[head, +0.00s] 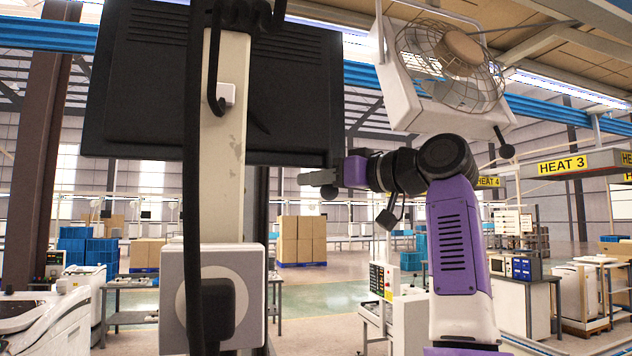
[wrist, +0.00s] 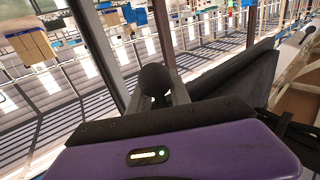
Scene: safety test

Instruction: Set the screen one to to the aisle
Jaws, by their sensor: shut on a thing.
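A large black screen (head: 270,90) is mounted on a pale post (head: 222,150) in the head view, and its ribbed back faces me. The exact contact is small and partly hidden. In the wrist view, the screen appears as a dark slab (wrist: 238,76) right of my gripper's fingers (wrist: 160,92). The screen's front is hidden from the head view.
A wire-caged fan (head: 455,55) hangs close above my arm. Black cables run down the post to a plug (head: 215,310). A brown column (head: 40,150) stands at the left. Cartons (head: 300,240) and workstations stand farther back, with open floor between.

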